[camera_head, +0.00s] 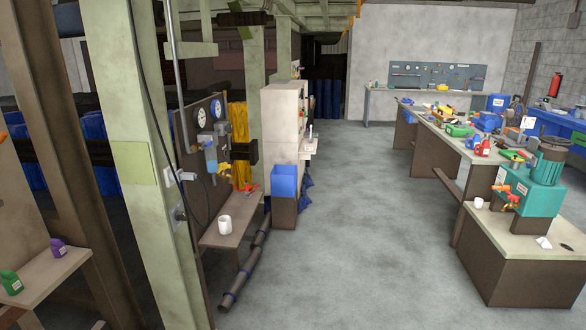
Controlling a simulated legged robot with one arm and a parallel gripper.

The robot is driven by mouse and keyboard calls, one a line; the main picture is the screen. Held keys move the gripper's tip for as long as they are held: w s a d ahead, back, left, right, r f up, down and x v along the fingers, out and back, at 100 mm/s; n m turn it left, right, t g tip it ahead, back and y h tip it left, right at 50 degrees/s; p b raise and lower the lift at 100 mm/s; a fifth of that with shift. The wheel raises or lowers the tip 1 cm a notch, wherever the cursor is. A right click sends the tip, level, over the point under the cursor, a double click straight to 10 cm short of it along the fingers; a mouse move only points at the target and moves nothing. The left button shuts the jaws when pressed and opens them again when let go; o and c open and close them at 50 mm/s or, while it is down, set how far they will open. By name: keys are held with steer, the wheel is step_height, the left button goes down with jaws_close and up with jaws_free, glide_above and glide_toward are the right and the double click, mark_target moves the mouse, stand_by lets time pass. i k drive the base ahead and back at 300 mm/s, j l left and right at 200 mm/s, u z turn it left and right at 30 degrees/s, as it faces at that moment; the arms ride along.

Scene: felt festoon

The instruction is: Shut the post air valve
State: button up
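A pale green post (131,115) stands at the left front. A small light grey fitting (183,176) sits on its right side, with a darker fitting (180,214) below it. Behind the post is a brown panel (193,110) with two round white gauges (202,117) and a blue and clear filter unit (211,157). An orange-red handle-like part (251,188) shows at the panel's right, above a small bench. I cannot tell which of these parts is the post air valve, or whether it is open or shut. My gripper is not in view.
A white mug (225,225) stands on the small bench (222,239). A dark pipe (245,272) lies on the floor beside it. A cluttered workbench (430,128) and a teal machine (536,195) stand right. The middle floor is clear.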

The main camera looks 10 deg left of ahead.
mark_target(208, 144)
steer(key=i+j+u, duration=0.2)
steer(key=i+u, duration=0.15)
steer(key=i+j+u, duration=0.1)
steer(key=i+u, duration=0.6)
steer(key=i, duration=0.15)
